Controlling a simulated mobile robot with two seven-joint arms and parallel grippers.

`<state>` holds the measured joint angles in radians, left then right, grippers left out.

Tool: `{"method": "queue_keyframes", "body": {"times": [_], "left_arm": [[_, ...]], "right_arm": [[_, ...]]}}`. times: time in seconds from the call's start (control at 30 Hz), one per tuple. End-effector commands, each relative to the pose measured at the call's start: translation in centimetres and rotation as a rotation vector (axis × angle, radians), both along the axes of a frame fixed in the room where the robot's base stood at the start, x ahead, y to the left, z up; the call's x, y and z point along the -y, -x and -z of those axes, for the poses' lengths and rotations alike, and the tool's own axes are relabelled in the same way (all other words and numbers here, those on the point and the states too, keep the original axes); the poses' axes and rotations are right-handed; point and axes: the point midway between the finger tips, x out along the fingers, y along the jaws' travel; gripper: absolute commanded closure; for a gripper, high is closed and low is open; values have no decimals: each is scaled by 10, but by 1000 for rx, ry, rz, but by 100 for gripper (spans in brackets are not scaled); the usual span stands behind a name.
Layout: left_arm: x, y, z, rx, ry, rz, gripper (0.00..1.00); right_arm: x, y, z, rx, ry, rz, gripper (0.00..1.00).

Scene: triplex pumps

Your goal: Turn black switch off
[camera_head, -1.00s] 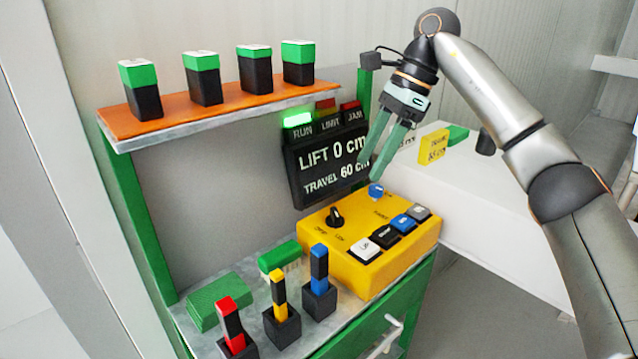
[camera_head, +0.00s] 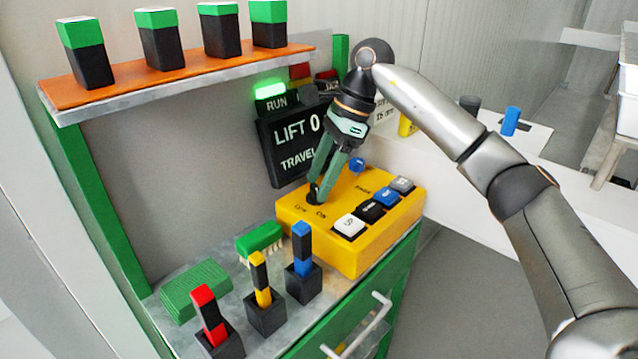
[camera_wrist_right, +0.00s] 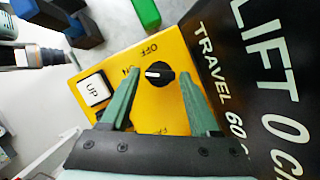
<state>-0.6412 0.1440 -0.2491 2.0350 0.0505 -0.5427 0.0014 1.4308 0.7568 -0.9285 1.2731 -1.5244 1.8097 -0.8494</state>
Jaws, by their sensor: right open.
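The black rotary switch (camera_head: 313,197) sits on top of the yellow control box (camera_head: 350,250). In the right wrist view the round black knob (camera_wrist_right: 160,74) has a white mark pointing toward the "ON" label, with "OFF" beside it. My right gripper (camera_head: 320,182) is open over the switch. In the wrist view its two green fingers (camera_wrist_right: 157,82) stand on either side of the knob, with small gaps. In the head view the fingers partly hide the knob. Whether they touch it cannot be told. My left gripper is not in view.
A black display (camera_head: 290,140) reading "LIFT 0" stands behind the box, with a lit green RUN lamp (camera_head: 270,90). White, black, blue and grey buttons (camera_head: 370,210) lie right of the switch. Several coloured levers (camera_head: 262,290) stand in front. An orange shelf (camera_head: 180,76) overhangs at the left.

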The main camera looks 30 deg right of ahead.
Motion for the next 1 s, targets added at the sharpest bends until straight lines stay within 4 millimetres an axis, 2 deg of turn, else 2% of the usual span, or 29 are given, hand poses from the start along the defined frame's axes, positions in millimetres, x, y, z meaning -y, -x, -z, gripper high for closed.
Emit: {"method": "queue_keyframes", "body": {"times": [0.1,0.4,0.9,1.0], "left_arm": [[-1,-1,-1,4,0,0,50],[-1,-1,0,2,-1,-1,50],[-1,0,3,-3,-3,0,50],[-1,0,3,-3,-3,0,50]], "right_arm": [[-3,0,7,0,1,0,38],[-3,-1,8,1,0,-1,39],[-3,0,7,0,0,-1,95],[-3,0,7,0,0,-1,100]]}}
